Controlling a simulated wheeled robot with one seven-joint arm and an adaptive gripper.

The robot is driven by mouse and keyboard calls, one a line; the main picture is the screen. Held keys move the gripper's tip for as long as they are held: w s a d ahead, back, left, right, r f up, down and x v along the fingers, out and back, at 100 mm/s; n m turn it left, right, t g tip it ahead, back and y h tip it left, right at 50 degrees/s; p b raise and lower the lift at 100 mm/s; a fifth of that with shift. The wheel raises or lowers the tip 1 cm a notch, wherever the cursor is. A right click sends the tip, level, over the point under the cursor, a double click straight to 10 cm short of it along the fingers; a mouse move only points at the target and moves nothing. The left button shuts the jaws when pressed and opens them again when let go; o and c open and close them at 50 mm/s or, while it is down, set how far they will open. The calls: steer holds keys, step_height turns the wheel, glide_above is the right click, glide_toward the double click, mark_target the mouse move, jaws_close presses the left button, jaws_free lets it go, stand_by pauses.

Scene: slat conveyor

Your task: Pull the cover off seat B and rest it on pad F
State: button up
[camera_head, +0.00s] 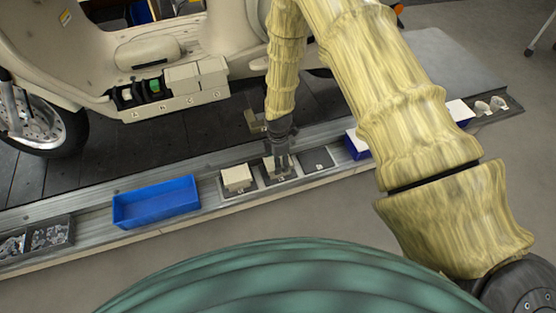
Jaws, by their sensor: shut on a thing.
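My gripper (277,157) is shut on a cream block-shaped cover (271,170) at the middle of three dark pads. The cover is on or just above this middle pad (284,181); I cannot tell which. Fingers hide part of it. A similar cream cover (237,177) rests on the left pad. The right pad (317,162) is bare. Pad letters are too small to read surely. On the scooter's side ledge (175,105), the second seat from the left, apparently B, is uncovered and shows a green part (154,87). Two cream covers (196,75) sit on the right seats.
A blue tray (155,204) stands on the rail left of the pads. A grey bin of metal parts (38,238) is farther left. Another blue container (356,146) is partly hidden behind my arm. The scooter wheel (42,125) stands on the dark slats.

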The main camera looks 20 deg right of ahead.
stand_by(0.3)
steer(key=o, duration=1.2)
steer(key=shift+r, duration=0.15)
step_height(320, 180, up, 12)
steer(key=shift+f, duration=0.2)
steer(key=s+f+m+p, duration=0.2)
steer(key=s+m+p, duration=0.15)
steer(key=s, duration=0.45)
steer(key=s+f+m+p, duration=0.3)
steer(key=s+m, duration=0.2)
steer(key=s, duration=0.4)
steer(key=s+d+r+m+p, duration=0.1)
steer(key=s+m+p, duration=0.1)
steer(key=s+m, duration=0.3)
steer(key=s+d+r+m+p, duration=0.2)
steer(key=s+m, duration=0.3)
steer(key=s, duration=0.9)
steer(key=shift+s+d+r+p, duration=0.15)
steer(key=shift+r+p, duration=0.05)
steer(key=shift+p, duration=0.3)
